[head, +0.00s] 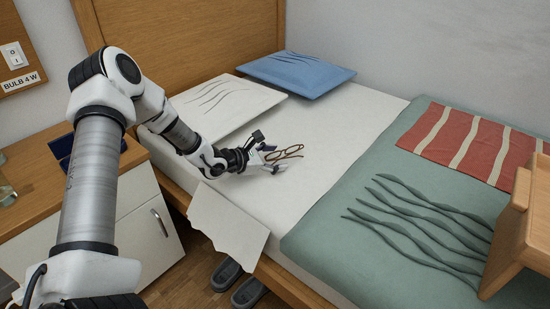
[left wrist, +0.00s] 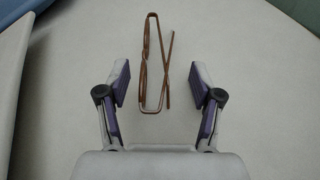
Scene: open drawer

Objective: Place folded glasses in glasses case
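The brown-framed glasses (head: 287,153) lie on the white sheet of the bed. In the left wrist view the glasses (left wrist: 145,75) show as a narrow shape with one arm slanting across. My left gripper (head: 271,162) is low over the bed at the glasses. Its two purple-padded fingers (left wrist: 159,90) are spread apart, one on each side of the near part of the glasses, and I see no contact. A dark blue object (head: 62,148), apparently the open glasses case, stands on the nightstand, partly behind my left arm. My right gripper is not in view.
The wooden nightstand (head: 25,172) is at the left, with a glass (head: 5,192) at its edge. A white pillow (head: 225,108) and a blue pillow (head: 296,72) lie at the headboard. A green blanket (head: 330,235) covers the bed's right part. Slippers (head: 226,275) are on the floor.

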